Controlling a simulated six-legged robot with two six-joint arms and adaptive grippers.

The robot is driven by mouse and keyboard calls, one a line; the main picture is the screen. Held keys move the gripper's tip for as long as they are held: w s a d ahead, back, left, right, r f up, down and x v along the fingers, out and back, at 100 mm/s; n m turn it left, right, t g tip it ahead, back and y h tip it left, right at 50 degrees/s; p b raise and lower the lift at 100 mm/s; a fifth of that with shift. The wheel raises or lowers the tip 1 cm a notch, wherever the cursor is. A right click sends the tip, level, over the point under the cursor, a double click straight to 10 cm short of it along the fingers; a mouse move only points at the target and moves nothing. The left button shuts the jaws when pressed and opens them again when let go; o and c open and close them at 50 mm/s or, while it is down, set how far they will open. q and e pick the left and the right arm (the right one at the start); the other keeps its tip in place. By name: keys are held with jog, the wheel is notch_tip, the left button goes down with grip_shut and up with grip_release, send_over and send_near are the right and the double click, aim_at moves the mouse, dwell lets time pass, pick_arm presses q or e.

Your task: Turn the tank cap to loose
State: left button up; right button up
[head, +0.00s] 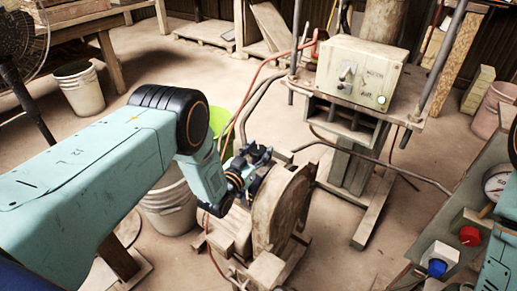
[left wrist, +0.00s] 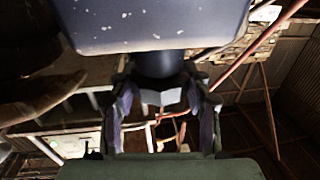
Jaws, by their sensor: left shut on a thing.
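My left gripper (head: 257,158) reaches down from the left in the head view, just behind and left of the upright worn round guard (head: 284,212) of a machine. Its fingers also show in the left wrist view (left wrist: 161,140), coming down on both sides above a grey-green surface (left wrist: 160,169). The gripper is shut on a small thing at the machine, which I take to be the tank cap. The cap is hidden by the fingers, and I cannot tell its turn. My right gripper is not in view.
A switch box (head: 361,72) stands on a post stand behind the machine. A control panel with a red knob (head: 470,236), a blue knob (head: 437,268) and a gauge (head: 496,186) is at the right. A white bucket (head: 168,207) stands under my left arm. Hoses run near the gripper.

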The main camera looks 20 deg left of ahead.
pick_arm(q)
jog(key=shift+n+y, duration=1)
jog(key=shift+y, duration=0.6)
jog(key=o, duration=1.2)
jog(key=shift+s, duration=0.1)
jog(key=s, duration=1.2)
jog(key=shift+a, duration=0.15)
jog(key=shift+w, duration=0.1)
